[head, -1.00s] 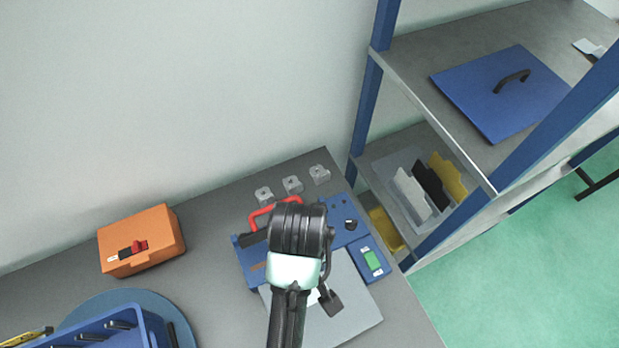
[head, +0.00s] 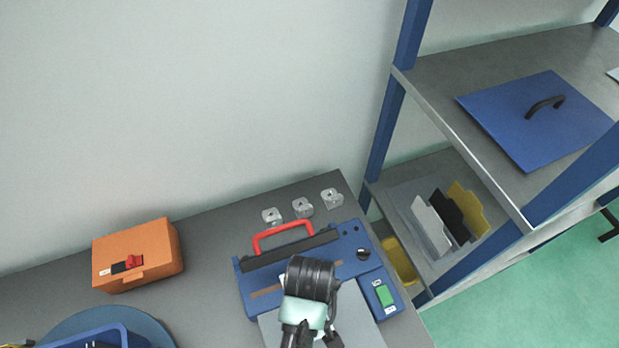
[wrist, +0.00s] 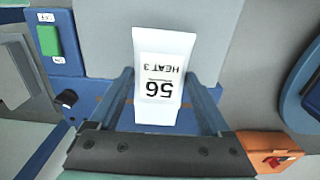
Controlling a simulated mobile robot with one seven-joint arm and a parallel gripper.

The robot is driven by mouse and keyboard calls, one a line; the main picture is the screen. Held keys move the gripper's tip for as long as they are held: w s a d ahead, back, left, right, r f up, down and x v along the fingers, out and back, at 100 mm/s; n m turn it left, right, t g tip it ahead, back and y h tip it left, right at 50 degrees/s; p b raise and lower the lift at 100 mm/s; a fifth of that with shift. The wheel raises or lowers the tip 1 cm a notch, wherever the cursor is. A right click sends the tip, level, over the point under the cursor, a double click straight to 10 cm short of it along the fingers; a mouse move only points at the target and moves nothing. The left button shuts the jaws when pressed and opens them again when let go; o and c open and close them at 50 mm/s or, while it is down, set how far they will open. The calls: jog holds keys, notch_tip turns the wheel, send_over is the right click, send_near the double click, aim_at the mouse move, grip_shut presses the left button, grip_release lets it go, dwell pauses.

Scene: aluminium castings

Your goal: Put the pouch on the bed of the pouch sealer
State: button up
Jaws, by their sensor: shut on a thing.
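The pouch (wrist: 158,50) is white with a label reading "56 HEAT 3", upside down in the wrist view. My gripper (wrist: 160,88) is shut on it, with a finger on each side. In the head view my wrist hides the gripper's fingers and most or all of the pouch.
An orange box (head: 136,255) with a red switch stands left of the sealer. Several small castings (head: 302,207) lie behind it. A blue tray (head: 95,338) is at the lower left. A shelf rack (head: 455,110) stands at the right. Table between box and sealer is clear.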

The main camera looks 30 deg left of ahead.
jog(key=shift+f, duration=2.15)
jog(key=shift+f, duration=0.2)
jog(key=o, duration=1.2)
jog(key=shift+o, duration=0.2)
jog(key=shift+r, duration=0.1)
notch_tip(320, 180, up, 12)
jog(key=shift+r, duration=0.15)
